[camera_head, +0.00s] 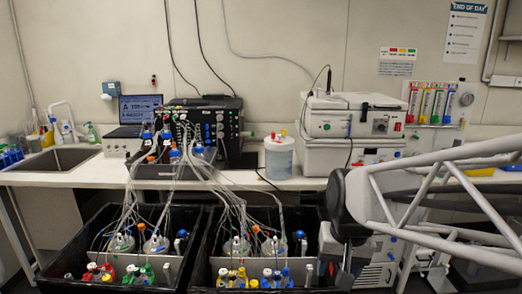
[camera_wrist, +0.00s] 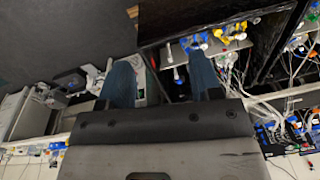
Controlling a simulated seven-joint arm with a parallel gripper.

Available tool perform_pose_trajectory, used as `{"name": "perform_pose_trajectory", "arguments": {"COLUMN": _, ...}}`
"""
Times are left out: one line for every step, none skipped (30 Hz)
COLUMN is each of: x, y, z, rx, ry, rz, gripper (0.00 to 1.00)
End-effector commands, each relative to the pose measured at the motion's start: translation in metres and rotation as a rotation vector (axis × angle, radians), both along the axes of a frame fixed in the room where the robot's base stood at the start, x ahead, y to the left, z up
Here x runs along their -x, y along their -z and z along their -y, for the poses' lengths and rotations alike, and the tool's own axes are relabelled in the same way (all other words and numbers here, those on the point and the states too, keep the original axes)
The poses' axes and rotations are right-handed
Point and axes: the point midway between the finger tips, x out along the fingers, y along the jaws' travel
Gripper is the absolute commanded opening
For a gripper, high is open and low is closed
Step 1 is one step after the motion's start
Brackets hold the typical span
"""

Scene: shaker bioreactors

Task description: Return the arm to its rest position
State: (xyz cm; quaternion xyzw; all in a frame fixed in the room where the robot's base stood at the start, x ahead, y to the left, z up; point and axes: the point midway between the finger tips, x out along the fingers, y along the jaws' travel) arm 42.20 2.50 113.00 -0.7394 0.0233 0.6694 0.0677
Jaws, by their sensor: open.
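My arm comes in from the right in the head view, with its white lattice link over the right end of the bench and floor. Its dark end hangs down beside the right edge of the right black crate (camera_head: 303,222). My gripper (camera_wrist: 162,78) shows in the wrist view with its two blue fingers spread apart and nothing between them. The fingertips point toward the dark floor and the crate edge. In the head view the fingers are hard to make out against the dark crate.
Another black crate (camera_head: 45,268) stands at left; both crates hold bottles with tubes. The bench (camera_head: 75,178) carries a sink (camera_head: 62,158), a laptop (camera_head: 140,108), a black control unit (camera_head: 215,120), a white bucket (camera_head: 279,157) and a white lidded machine (camera_head: 345,120). Tubes run from bench to crates.

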Motion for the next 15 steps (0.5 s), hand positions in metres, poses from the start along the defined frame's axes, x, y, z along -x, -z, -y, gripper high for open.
{"name": "perform_pose_trajectory", "arguments": {"x": 0.011, "y": -0.003, "z": 0.004, "rx": 0.007, "ry": -0.008, "rz": 0.015, "gripper": 0.59}}
{"name": "perform_pose_trajectory", "arguments": {"x": 0.018, "y": -0.004, "z": 0.006, "rx": 0.011, "ry": -0.014, "rz": 0.024, "gripper": 0.59}}
{"name": "perform_pose_trajectory", "arguments": {"x": 0.026, "y": -0.006, "z": 0.008, "rx": 0.017, "ry": -0.021, "rz": 0.035, "gripper": 0.59}}
{"name": "perform_pose_trajectory", "arguments": {"x": 0.033, "y": -0.007, "z": 0.010, "rx": 0.021, "ry": -0.027, "rz": 0.043, "gripper": 0.59}}
{"name": "perform_pose_trajectory", "arguments": {"x": 0.039, "y": -0.007, "z": 0.012, "rx": 0.026, "ry": -0.033, "rz": 0.050, "gripper": 0.59}}
{"name": "perform_pose_trajectory", "arguments": {"x": 0.047, "y": -0.008, "z": 0.014, "rx": 0.033, "ry": -0.041, "rz": 0.060, "gripper": 0.59}}
{"name": "perform_pose_trajectory", "arguments": {"x": 0.054, "y": -0.009, "z": 0.016, "rx": 0.038, "ry": -0.049, "rz": 0.068, "gripper": 0.59}}
{"name": "perform_pose_trajectory", "arguments": {"x": 0.060, "y": -0.009, "z": 0.017, "rx": 0.043, "ry": -0.054, "rz": 0.075, "gripper": 0.59}}
{"name": "perform_pose_trajectory", "arguments": {"x": 0.067, "y": -0.010, "z": 0.019, "rx": 0.049, "ry": -0.060, "rz": 0.086, "gripper": 0.59}}
{"name": "perform_pose_trajectory", "arguments": {"x": 0.072, "y": -0.010, "z": 0.021, "rx": 0.053, "ry": -0.066, "rz": 0.092, "gripper": 0.59}}
{"name": "perform_pose_trajectory", "arguments": {"x": 0.077, "y": -0.009, "z": 0.022, "rx": 0.057, "ry": -0.071, "rz": 0.097, "gripper": 0.59}}
{"name": "perform_pose_trajectory", "arguments": {"x": 0.083, "y": -0.010, "z": 0.024, "rx": 0.063, "ry": -0.076, "rz": 0.105, "gripper": 0.59}}
{"name": "perform_pose_trajectory", "arguments": {"x": 0.087, "y": -0.009, "z": 0.025, "rx": 0.067, "ry": -0.081, "rz": 0.109, "gripper": 0.59}}
{"name": "perform_pose_trajectory", "arguments": {"x": 0.091, "y": -0.009, "z": 0.026, "rx": 0.070, "ry": -0.084, "rz": 0.113, "gripper": 0.59}}
{"name": "perform_pose_trajectory", "arguments": {"x": 0.095, "y": -0.009, "z": 0.027, "rx": 0.074, "ry": -0.088, "rz": 0.119, "gripper": 0.59}}
